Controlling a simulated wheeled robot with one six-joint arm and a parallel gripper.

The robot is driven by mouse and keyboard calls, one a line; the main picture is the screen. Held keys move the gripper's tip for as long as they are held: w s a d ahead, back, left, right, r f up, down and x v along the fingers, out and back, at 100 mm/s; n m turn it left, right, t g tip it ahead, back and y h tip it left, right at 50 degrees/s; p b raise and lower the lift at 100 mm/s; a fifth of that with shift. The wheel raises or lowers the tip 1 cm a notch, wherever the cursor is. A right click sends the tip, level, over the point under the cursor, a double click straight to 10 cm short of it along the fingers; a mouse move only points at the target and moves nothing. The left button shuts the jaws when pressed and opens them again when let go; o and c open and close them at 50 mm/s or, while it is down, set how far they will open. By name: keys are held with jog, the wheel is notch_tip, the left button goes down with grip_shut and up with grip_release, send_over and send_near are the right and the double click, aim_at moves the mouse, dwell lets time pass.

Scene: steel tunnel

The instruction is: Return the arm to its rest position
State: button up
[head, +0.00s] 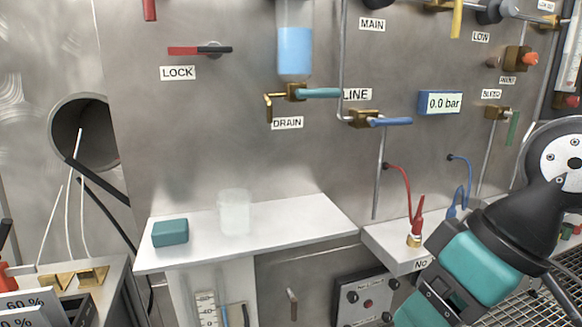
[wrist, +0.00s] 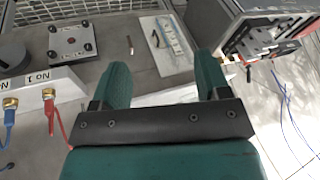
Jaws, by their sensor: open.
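My gripper shows in the wrist view (wrist: 161,85), with its two teal fingers apart and nothing between them. In the head view my black and teal arm is at the right, and the fingertips are out of the frame at the bottom. The arm is in front of the right end of the ledge with the red and blue leads. In the wrist view the fingers point toward the lower wall and floor, and part of the white shelf shows between and behind them.
A white shelf (head: 285,227) holds a teal block (head: 170,233) and a translucent cup (head: 234,211). Red (head: 417,222) and blue (head: 455,203) leads stand on a ledge close to my arm. Valves and a pressure display (head: 441,102) are on the wall. A black-cornered plate (wrist: 72,41) is below.

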jog(key=s+f+g, duration=0.2)
jog(key=s+f, duration=0.1)
jog(key=s, duration=0.1)
notch_tip(320, 180, up, 15)
jog(key=p, duration=1.4)
jog(key=shift+w+d+t+h, duration=0.15)
jog(key=shift+w+t+h, duration=0.15)
jog(key=shift+c, duration=0.2)
